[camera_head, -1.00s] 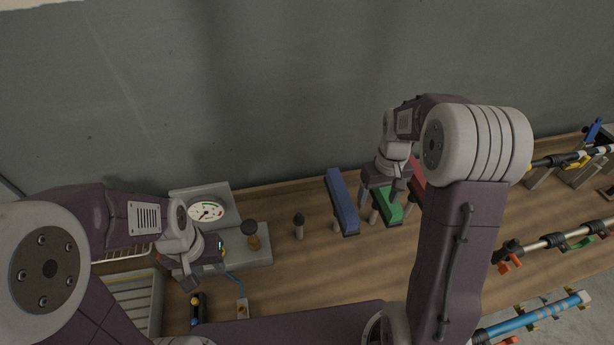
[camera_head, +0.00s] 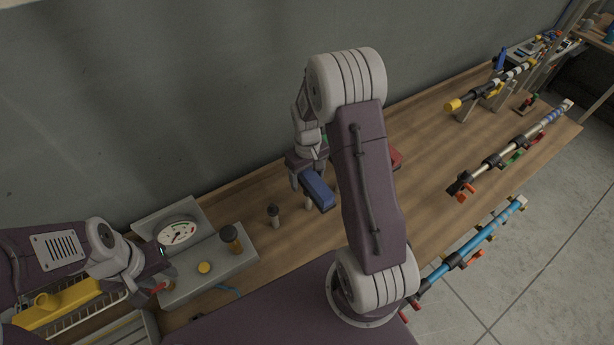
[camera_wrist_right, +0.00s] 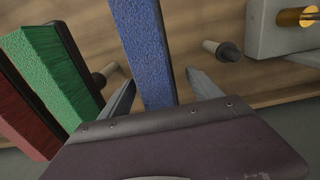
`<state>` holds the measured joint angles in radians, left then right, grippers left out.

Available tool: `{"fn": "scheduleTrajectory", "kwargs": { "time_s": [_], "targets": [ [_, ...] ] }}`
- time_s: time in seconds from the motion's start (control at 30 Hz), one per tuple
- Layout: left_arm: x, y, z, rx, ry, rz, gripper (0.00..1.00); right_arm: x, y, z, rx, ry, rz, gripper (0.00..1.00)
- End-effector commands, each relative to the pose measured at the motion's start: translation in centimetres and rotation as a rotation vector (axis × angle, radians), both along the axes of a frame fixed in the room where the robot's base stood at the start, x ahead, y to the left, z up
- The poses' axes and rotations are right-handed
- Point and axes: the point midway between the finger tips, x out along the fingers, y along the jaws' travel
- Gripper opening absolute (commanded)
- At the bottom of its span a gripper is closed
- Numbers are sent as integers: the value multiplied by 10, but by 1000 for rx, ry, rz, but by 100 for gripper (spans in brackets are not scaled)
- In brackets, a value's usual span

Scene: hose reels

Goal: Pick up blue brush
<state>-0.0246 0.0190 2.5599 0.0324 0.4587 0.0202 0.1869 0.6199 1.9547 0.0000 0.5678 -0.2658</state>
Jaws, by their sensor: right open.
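The blue brush (camera_head: 318,189) is a long bristled block above the workbench. In the right wrist view the blue brush (camera_wrist_right: 151,50) runs between the two fingers of my right gripper (camera_wrist_right: 160,95). The fingers are open, one on each side of it, with a visible gap on the right side. In the head view my right gripper (camera_head: 309,172) is over the far end of the brush, partly hidden by my arm. My left gripper (camera_head: 165,275) is at the lower left beside the gauge box; its jaw opening is unclear.
In the right wrist view, a green brush (camera_wrist_right: 50,75) and a red brush (camera_wrist_right: 25,110) stand left of the blue one. A dark-tipped peg (camera_head: 273,213) and a gauge box (camera_head: 185,225) are to the left. Rod assemblies (camera_head: 510,150) lie right. The wall is close behind.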

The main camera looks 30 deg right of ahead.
Motion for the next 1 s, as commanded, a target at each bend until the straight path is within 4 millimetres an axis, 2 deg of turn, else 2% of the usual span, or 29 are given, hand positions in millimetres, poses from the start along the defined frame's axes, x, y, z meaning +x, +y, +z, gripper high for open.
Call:
{"fn": "scheduleTrajectory", "kwargs": {
  "time_s": [0.13, 0.33, 0.37, 0.6, 0.63, 0.87, 1.0],
  "targets": [
    [0, 0, 5, 0, 0, 0, 36, -1, 0, -17, 0, 2, 0, 73],
    [0, 0, 4, 0, 0, 0, 36, 0, 0, -19, 0, -1, -1, 73],
    [0, 0, 4, 0, 0, 0, 36, 0, 0, -19, 0, -1, -1, 70],
    [0, 0, 4, 0, 0, 0, 36, 0, 0, -19, 0, -1, -1, 3],
    [0, 0, 4, 0, 0, 0, 36, 0, 0, -19, 0, -1, -1, 0],
    [0, 0, 3, 0, 0, 0, 36, 0, 0, -17, -1, -2, -1, 0],
    [0, 0, -1, 0, 0, 0, 36, 2, -1, 3, -1, -8, -1, 0]
  ]
}}
